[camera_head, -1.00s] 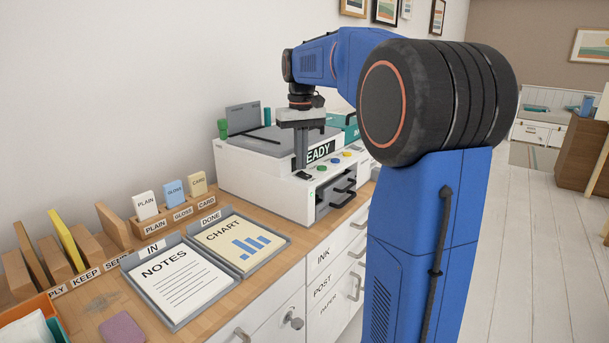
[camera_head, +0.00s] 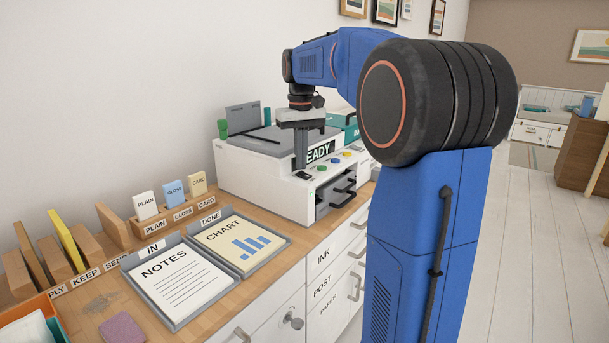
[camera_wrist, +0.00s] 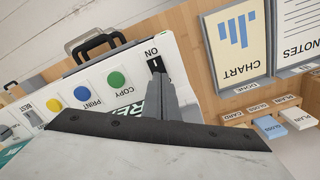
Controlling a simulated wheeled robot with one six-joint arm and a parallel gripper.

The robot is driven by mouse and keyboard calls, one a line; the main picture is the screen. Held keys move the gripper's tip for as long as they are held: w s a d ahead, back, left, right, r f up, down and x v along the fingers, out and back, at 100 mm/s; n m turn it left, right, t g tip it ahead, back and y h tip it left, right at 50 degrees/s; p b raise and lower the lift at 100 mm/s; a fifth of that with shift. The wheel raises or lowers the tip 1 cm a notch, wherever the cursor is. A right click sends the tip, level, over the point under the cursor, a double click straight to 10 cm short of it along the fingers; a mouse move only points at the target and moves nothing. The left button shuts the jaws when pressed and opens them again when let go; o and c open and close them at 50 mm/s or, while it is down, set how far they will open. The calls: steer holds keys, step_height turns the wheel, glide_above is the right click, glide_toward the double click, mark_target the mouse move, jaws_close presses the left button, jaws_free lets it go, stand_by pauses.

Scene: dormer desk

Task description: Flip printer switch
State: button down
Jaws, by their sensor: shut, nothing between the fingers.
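The white printer (camera_head: 250,178) stands on the desk with a grey top, and its display (camera_head: 320,151) shows "EADY" beside my gripper, which covers the start. In the wrist view the black switch (camera_wrist: 154,64) sits on the printer's front panel beside the label "ON" (camera_wrist: 151,52), with a white mark on it. My gripper (camera_head: 301,165) points down at the panel; its shut, empty fingers also show in the wrist view (camera_wrist: 159,82). The fingertips are right at the switch and hide part of it. I cannot tell whether they touch it.
Green, blue and yellow buttons (camera_wrist: 116,80) lie beside the switch. Below them is an open-fronted slot with dark handles (camera_head: 343,190). Grey trays hold NOTES (camera_head: 180,282) and CHART (camera_head: 243,243) sheets. Card holders (camera_head: 175,215) stand near the wall.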

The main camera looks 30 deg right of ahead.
mark_target(301, 173)
steer(key=shift+f, duration=0.7)
stand_by(0.5)
steer(key=shift+r, duration=0.1)
step_height(301, 173, up, 7)
stand_by(1.0)
stand_by(0.4)
steer(key=s+a+f+t, duration=0.1)
steer(key=s+a+f, duration=0.2)
steer(key=s+a, duration=0.15)
steer(key=s+a+f+n+t, duration=0.1)
steer(key=s+a+f, duration=0.15)
steer(key=s, duration=0.35)
steer(key=s+a+f, duration=0.2)
steer(key=s+a, duration=0.2)
steer(key=s, duration=0.1)
steer(key=s+a+f+n+t, duration=0.1)
steer(key=s+a+f, duration=0.3)
steer(key=s+f, duration=1)
steer(key=shift+s+a+f+t, duration=0.35)
steer(key=shift+a+f+t, duration=0.05)
steer(key=shift+f+t, duration=0.45)
steer(key=c, duration=2.4)
jaws_free()
steer(key=shift+r, duration=0.1)
steer(key=shift+c, duration=0.2)
